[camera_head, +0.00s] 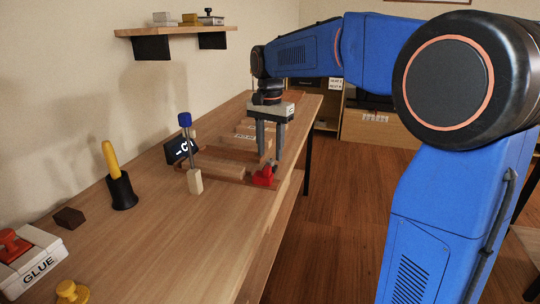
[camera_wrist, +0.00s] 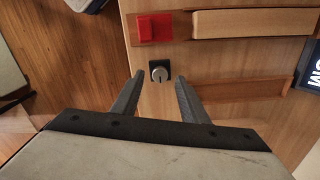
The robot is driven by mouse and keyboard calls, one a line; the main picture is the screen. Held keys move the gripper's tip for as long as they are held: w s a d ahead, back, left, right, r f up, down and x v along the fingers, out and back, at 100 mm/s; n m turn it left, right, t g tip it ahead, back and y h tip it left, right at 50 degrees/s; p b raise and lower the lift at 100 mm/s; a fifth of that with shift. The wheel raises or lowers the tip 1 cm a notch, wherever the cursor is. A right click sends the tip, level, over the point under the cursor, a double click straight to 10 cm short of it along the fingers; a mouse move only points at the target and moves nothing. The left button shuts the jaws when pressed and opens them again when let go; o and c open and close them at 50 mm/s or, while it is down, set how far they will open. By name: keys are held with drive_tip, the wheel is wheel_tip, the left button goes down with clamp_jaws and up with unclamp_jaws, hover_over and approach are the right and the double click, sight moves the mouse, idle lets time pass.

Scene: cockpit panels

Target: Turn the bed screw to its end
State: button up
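A round grey knob with a pointer line, which looks like the bed screw (camera_wrist: 160,73), sits on a small dark square mount in the wooden surface in the wrist view. My gripper (camera_wrist: 160,77) is open and empty, with one finger on each side of the knob in that view. I cannot tell whether the fingertips are level with the knob or above it; no contact shows. In the head view my gripper (camera_head: 268,156) points down over the bench's right edge, beside a red part (camera_head: 264,176). I cannot make out the knob there.
The red block (camera_wrist: 155,28) and a long wooden bar (camera_wrist: 250,23) lie beyond the knob. A dark display (camera_head: 180,149), a blue-topped tool (camera_head: 187,150), a yellow-handled tool in a black holder (camera_head: 121,190) and a GLUE box (camera_head: 35,268) stand on the bench. Bare benchtop lies in front.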

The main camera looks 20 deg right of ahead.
drive_tip(key=shift+f, duration=1.1)
clamp_jaws()
